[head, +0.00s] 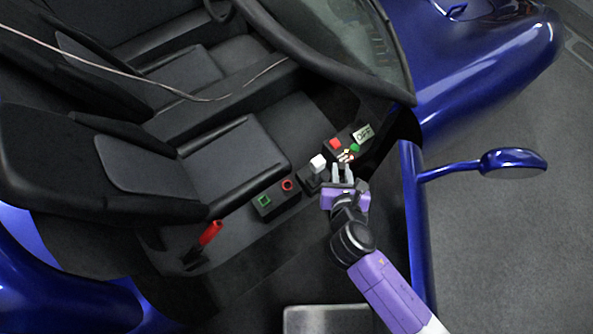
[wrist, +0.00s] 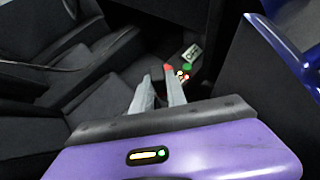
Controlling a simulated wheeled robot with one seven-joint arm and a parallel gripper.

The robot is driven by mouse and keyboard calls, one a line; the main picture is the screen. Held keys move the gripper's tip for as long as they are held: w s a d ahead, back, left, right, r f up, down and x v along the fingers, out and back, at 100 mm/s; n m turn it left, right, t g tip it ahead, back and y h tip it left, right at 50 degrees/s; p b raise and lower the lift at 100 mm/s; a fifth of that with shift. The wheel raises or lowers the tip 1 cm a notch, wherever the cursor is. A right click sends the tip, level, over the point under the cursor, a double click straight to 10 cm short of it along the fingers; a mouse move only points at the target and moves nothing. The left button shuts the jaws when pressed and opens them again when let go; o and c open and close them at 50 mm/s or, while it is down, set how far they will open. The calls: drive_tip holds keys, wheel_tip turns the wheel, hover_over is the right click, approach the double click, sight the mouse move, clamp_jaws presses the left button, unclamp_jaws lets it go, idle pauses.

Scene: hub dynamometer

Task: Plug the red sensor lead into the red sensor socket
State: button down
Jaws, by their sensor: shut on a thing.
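My gripper (head: 342,166) is at the front of the seat, its two pale fingers pointing at the dark floor area. The gripper (wrist: 160,80) also shows in the wrist view, with that small piece (wrist: 182,75) by the right fingertip; the grip itself is too small to make out. A red ring-shaped socket (head: 287,185) and a green square socket (head: 264,201) sit on a dark box, left of my gripper.
A white block (head: 318,161) on a dark base stands just left of my gripper. Beyond the fingers are a red block (head: 335,143), a green button (head: 355,147) and an "OFF" display (head: 363,133). A red-handled lever (head: 210,233) stands lower left.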

drive_tip(key=shift+m+h, duration=0.6)
drive_tip(key=w+a+f+b, duration=0.1)
drive_tip(key=a+f+b, duration=0.4)
drive_tip(key=w+a+f+b, duration=0.1)
drive_tip(key=a+f+b, duration=0.4)
drive_tip(key=w+a+f+b, duration=0.1)
drive_tip(key=a+f+b, duration=0.4)
drive_tip(key=f, duration=0.1)
drive_tip(key=shift+a, duration=0.1)
drive_tip(key=shift+r, duration=0.1)
drive_tip(key=shift+f+b, duration=0.25)
drive_tip(key=shift+b, duration=0.05)
drive_tip(key=shift+f, duration=0.35)
drive_tip(key=shift+f, duration=0.25)
drive_tip(key=shift+f+b, duration=0.3)
drive_tip(key=shift+f, duration=0.05)
drive_tip(key=shift+f, duration=0.1)
